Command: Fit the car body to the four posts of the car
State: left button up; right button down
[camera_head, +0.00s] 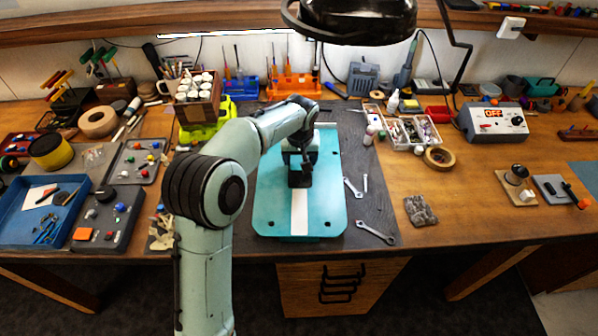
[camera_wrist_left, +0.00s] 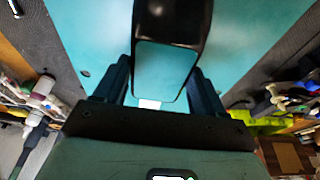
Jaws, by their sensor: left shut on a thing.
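The car body (camera_head: 323,190) is a flat teal panel with a white lengthwise stripe and dark holes near its corners. It appears level over the dark mat in the middle of the bench. In the left wrist view, the car body (camera_wrist_left: 90,40) has a raised black-edged part with a teal top, between my fingers. My left gripper (camera_head: 300,178) reaches down over the panel's middle and is shut on that raised part; the fingers show in the left wrist view (camera_wrist_left: 160,82). The car and its posts are not visible, perhaps hidden under the panel. My right gripper is not in view.
Wrenches (camera_head: 375,233) lie right of the panel on the mat (camera_head: 372,205). A blue tray (camera_head: 15,215) is at the left, a parts tray (camera_head: 408,133) behind right. A black lamp (camera_head: 355,20) hangs above. The right bench front is mostly clear.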

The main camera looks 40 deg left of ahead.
pick_arm(q)
jog(key=shift+r, duration=0.1)
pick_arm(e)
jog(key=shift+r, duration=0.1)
pick_arm(q)
jog(key=shift+w+a+p+v, duration=0.2)
jog(key=shift+p+v, duration=0.35)
jog(key=shift+v, duration=0.4)
jog(key=shift+w+a+p+v, duration=0.15)
jog(key=shift+p+v, duration=0.35)
jog(key=shift+v, duration=0.45)
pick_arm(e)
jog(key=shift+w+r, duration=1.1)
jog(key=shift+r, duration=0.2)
pick_arm(q)
jog(key=shift+d+r, duration=0.1)
jog(key=shift+r, duration=0.05)
